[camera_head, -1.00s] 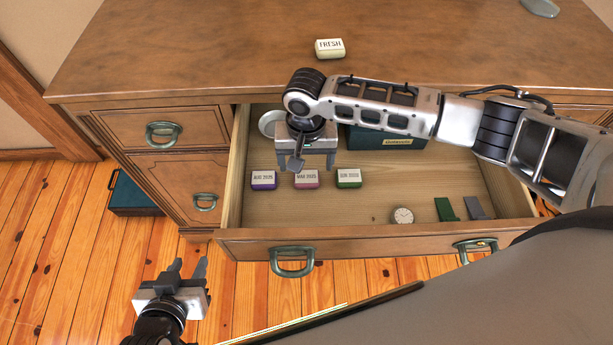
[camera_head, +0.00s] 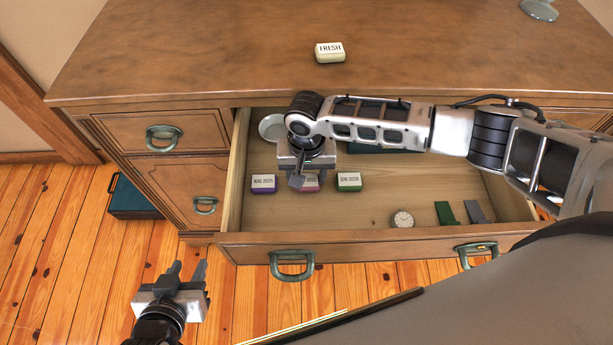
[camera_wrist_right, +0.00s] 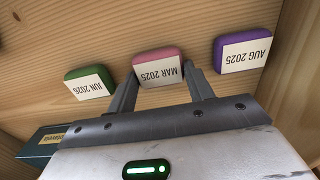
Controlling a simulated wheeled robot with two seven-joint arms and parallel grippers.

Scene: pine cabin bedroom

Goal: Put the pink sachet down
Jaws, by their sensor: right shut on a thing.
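The pink sachet (camera_head: 311,180), labelled MAR 2025, is in the open drawer, partly hidden by my right gripper (camera_head: 300,182) in the head view. In the right wrist view the pink sachet (camera_wrist_right: 158,68) sits between the two fingertips of my right gripper (camera_wrist_right: 160,82), which is shut on it. The sachet is at or very near the drawer floor; I cannot tell whether it touches. A purple sachet (camera_head: 263,184) lies to its left and a green sachet (camera_head: 349,182) to its right in the head view. My left gripper (camera_head: 187,272) is open and empty, outside the drawer.
The drawer (camera_head: 450,165) also holds a round watch-like dial (camera_head: 403,219), a green piece (camera_head: 445,212), a grey piece (camera_head: 475,211) and a teal box, mostly hidden. A FRESH sachet (camera_head: 330,52) sits on the desk top. The drawer's middle floor is clear.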

